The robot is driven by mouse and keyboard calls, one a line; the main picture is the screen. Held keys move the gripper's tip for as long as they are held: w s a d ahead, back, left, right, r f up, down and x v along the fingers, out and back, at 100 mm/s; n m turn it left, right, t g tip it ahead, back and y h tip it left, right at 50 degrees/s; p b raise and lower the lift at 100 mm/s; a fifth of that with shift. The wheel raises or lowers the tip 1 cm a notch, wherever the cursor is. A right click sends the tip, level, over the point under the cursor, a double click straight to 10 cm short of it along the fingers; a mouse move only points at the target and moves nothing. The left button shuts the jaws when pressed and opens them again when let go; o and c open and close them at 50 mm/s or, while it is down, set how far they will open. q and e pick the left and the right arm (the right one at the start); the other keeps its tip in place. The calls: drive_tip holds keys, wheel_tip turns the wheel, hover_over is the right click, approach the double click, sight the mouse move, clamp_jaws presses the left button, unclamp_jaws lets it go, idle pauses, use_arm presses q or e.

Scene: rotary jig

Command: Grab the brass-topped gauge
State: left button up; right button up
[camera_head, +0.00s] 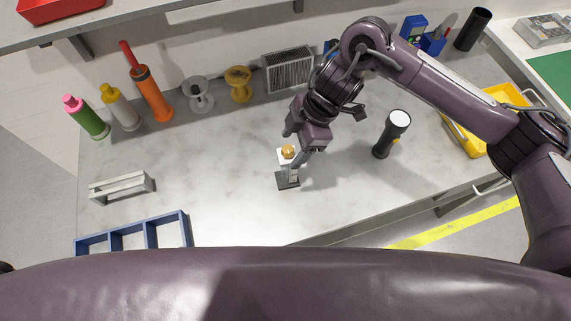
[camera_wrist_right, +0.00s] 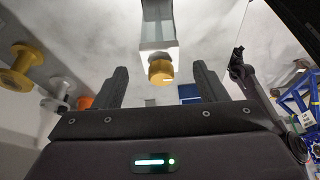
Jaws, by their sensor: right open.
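The brass-topped gauge (camera_head: 288,151) shows as a round brass knob over a white plate (camera_head: 283,159) on a small dark grey stand (camera_head: 287,181), near the middle of the bench. In the right wrist view its brass top (camera_wrist_right: 160,69) lies between the two finger directions, with the grey and white part behind it. My right gripper (camera_head: 293,145) is open beside the brass top, and it also shows open in the wrist view (camera_wrist_right: 160,78). No grip on the gauge shows. Its lower part is partly hidden in the head view. My left gripper is out of view.
A black flashlight (camera_head: 391,134) stands to the right of the gauge. Bottles, spools (camera_head: 239,84) and a grey vented box (camera_head: 288,71) line the back. A grey rack (camera_head: 122,186) and blue divided frame (camera_head: 148,216) are at left. The bench between is clear.

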sight(285, 157)
drive_tip(key=shift+s+a+f, duration=0.1)
drive_tip(key=shift+a+f, duration=0.1)
drive_tip(key=shift+f, duration=0.15)
drive_tip(key=p+x, duration=0.2)
drive_tip(key=x, duration=0.1)
drive_tip(key=shift+a+f, duration=0.1)
drive_tip(key=shift+f, duration=0.15)
drive_tip(key=shift+a+f, duration=0.2)
drive_tip(key=shift+f, duration=0.35)
clamp_jaws()
